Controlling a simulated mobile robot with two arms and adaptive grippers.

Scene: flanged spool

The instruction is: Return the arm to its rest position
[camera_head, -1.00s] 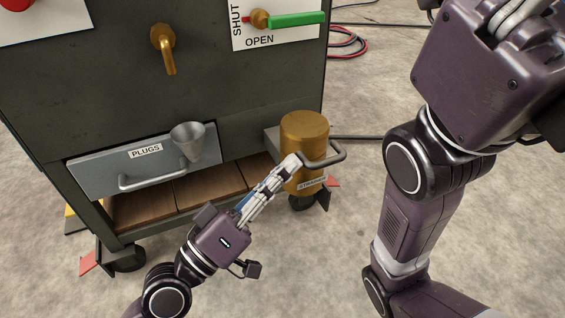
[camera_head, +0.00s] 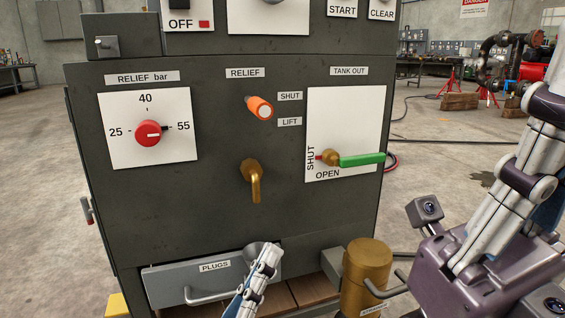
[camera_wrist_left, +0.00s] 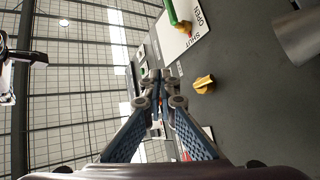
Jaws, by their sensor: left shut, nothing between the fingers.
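My left gripper (camera_head: 268,258) points up from the bottom edge of the head view, in front of the PLUGS drawer (camera_head: 162,284) and the grey funnel (camera_head: 256,247), partly covering both. It is shut and empty; its fingertips also meet in the left wrist view (camera_wrist_left: 157,84). My right gripper (camera_head: 540,130) is large at the right edge of the head view, pointing up. Whether its fingers are apart is unclear. The brass canister (camera_head: 368,262) with a handle stands right of the left gripper, apart from it.
The dark cabinet (camera_head: 215,150) fills the middle. It carries a red dial (camera_head: 148,134), an orange relief knob (camera_head: 261,108), a brass spout (camera_head: 253,178) and a green valve lever (camera_head: 362,159). Open floor (camera_head: 430,150) lies to the right of the cabinet.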

